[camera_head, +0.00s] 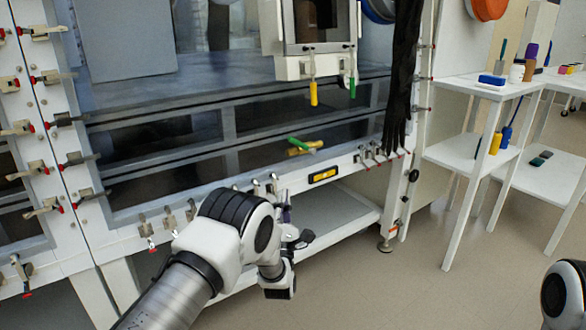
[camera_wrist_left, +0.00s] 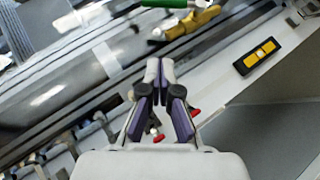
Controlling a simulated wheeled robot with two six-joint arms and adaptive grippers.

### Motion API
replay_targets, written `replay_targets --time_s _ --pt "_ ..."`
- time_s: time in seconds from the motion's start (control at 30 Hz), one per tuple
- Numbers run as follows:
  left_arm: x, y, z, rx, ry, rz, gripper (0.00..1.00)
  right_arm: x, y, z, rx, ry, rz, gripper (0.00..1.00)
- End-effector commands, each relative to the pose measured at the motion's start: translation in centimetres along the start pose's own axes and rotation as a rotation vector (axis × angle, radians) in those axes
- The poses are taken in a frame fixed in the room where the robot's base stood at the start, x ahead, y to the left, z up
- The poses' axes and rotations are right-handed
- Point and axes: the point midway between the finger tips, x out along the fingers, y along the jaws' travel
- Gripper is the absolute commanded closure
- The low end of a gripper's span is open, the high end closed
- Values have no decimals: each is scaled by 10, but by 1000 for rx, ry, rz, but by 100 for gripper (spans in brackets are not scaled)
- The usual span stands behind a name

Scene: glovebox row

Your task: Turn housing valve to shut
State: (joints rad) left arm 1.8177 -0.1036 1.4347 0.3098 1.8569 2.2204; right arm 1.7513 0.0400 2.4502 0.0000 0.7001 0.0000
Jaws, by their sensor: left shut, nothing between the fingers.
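A yellow valve body (camera_head: 315,146) with a green lever (camera_head: 298,142) sits on the lower front of the glovebox housing. In the left wrist view the yellow body (camera_wrist_left: 188,24) and part of the green lever (camera_wrist_left: 165,3) show at the top edge, the lever cut off by the frame. My left gripper (camera_head: 286,206) is below and a little left of the valve in the head view, apart from it. In the wrist view its fingertips (camera_wrist_left: 160,66) are together and empty, pointing up toward the valve. My right gripper is out of view.
A black and yellow label (camera_head: 323,176) is on the frame right of my left gripper. Toggle clamps (camera_head: 367,155) line the housing edge. Yellow (camera_head: 313,93) and green (camera_head: 352,87) handles hang above. A white side table (camera_head: 455,150) stands right; open floor lies before it.

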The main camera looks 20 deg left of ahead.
Motion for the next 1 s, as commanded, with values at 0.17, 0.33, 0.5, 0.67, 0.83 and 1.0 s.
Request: replay_targets --time_s 0.17,0.33,0.5,0.67,0.83,1.0 --pt "35 0 -2 1 -1 3 100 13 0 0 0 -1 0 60" --pt "72 -1 -2 1 0 3 100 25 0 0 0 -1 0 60" --pt "98 -1 14 1 -2 -1 100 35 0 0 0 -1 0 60" --pt "110 -1 26 3 0 -2 100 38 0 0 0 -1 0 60" --pt "113 0 28 3 2 -3 100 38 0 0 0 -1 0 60" --pt "113 0 28 3 2 -3 100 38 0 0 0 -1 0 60"
